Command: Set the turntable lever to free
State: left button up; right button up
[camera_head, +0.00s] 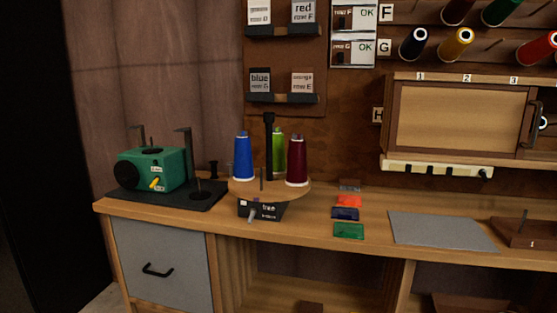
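The turntable (248,188) is a round wooden disc on the bench. It carries a blue thread cone (243,158), a green cone (278,150) and a dark red cone (296,162) around a black central post (269,135). Below its front edge is a black box (268,211) with small white lettering; the upper word seems to read "free", the lower is too small to read surely. A small grey lever (251,217) sits at the box's left front, tilted down to the left. Its exact setting cannot be told. Neither of my grippers shows.
A green machine (150,170) with a yellow lever stands on a dark base at left. Coloured swatches (348,230) and a grey mat (442,231) lie on the bench at right. A wooden cabinet (458,117) hangs above. The bench's front edge runs just below the turntable box.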

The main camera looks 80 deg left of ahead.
aim_at(252, 216)
jog(key=u, duration=2.95)
